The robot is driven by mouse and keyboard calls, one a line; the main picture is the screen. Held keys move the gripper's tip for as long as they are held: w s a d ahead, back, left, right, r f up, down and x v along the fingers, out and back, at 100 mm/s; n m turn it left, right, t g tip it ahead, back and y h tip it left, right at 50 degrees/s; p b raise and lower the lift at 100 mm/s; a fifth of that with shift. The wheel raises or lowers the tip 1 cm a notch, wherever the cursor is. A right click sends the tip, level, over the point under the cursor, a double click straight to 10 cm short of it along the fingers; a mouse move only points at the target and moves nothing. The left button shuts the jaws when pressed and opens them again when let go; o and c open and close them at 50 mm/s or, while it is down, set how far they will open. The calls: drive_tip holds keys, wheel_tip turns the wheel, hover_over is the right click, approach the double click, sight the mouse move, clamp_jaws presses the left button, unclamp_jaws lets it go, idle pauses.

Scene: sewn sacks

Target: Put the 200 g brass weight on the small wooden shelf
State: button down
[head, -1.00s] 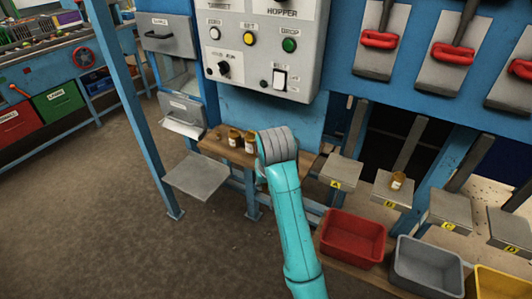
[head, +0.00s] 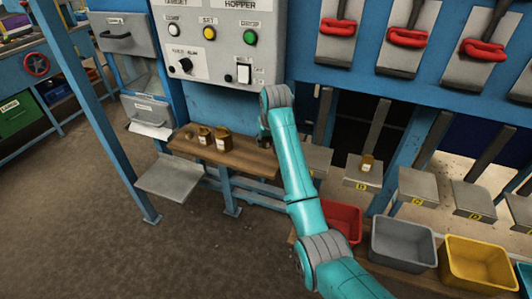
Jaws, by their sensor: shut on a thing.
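The small wooden shelf (head: 240,160) is fixed below the hopper panel. On its left half stand a small brass weight (head: 188,134), a medium one (head: 205,135) and a larger one (head: 222,139), both with pale labels. Another brass weight (head: 368,162) stands on the grey plate marked B (head: 357,178). The labels are too small to read, so I cannot tell which is 200 g. My gripper (head: 264,142) is at the shelf's right end, mostly hidden behind my wrist. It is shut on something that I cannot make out.
A grey plate (head: 168,178) juts out at the lower left of the shelf. A blue post (head: 90,110) stands left of it. Red (head: 345,219), grey (head: 402,242) and yellow (head: 477,262) bins stand at the lower right. The shelf's right half looks largely bare.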

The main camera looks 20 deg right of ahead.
sight(265, 157)
wheel_tip(265, 157, down, 5)
drive_tip(key=shift+f, duration=0.2)
drive_tip(key=shift+w+d+f, duration=0.1)
drive_tip(key=shift+w+f, duration=0.05)
drive_tip(key=shift+f, duration=0.1)
drive_tip(key=shift+f, duration=0.1)
drive_tip(key=c, duration=0.9)
unclamp_jaws()
drive_tip(key=shift+o, duration=0.2)
drive_tip(key=v, duration=1.2)
